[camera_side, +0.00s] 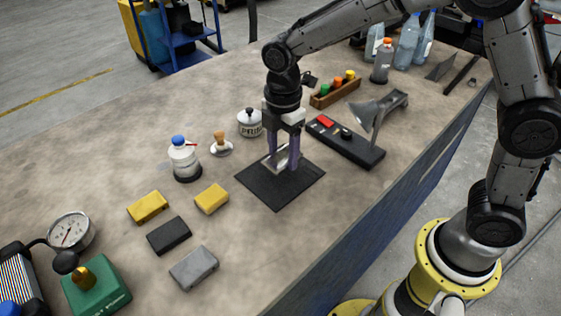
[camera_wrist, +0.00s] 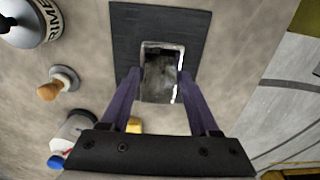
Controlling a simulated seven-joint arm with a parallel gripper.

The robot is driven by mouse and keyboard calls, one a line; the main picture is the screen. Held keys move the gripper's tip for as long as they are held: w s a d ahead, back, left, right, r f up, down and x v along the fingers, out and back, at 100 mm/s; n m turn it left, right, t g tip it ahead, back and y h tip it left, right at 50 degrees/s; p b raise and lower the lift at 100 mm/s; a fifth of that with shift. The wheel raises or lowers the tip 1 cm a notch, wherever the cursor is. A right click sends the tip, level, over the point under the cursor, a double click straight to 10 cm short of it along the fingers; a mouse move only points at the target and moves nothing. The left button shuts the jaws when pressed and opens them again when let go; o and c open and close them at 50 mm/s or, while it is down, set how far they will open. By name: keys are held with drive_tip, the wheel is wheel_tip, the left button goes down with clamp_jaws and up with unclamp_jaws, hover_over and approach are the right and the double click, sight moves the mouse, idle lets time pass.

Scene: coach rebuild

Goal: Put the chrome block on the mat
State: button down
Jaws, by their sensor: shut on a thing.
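The chrome block (camera_side: 280,157) is shiny and mirror-like, and it is between the purple fingers of my gripper (camera_side: 282,164). My gripper is shut on it. In the wrist view the chrome block (camera_wrist: 161,72) shows between the two fingertips of my gripper (camera_wrist: 159,80), over the mat (camera_wrist: 128,34). The mat (camera_side: 279,195) is a black square on the bench, and the block is above it or on it. I cannot tell whether the block's underside touches the mat. The fingers hide part of the block.
A black bar with a red part (camera_side: 345,146) and a grey horn-shaped piece lies right of the mat. A white jar (camera_side: 250,124), a wooden-handled stamp (camera_side: 220,146) and a blue-capped bottle (camera_side: 184,161) stand left. A yellow block (camera_side: 212,199) and a dark block (camera_side: 169,236) lie front left.

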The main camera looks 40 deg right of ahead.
sight(280, 155)
drive_tip(key=shift+w+a+f, duration=0.1)
drive_tip(key=shift+w+f, duration=0.05)
drive_tip(key=shift+f, duration=0.8)
drive_tip(key=shift+w+f, duration=0.1)
drive_tip(key=shift+f, duration=0.8)
drive_tip(key=shift+f, duration=0.1)
drive_tip(key=shift+c, duration=0.6)
unclamp_jaws()
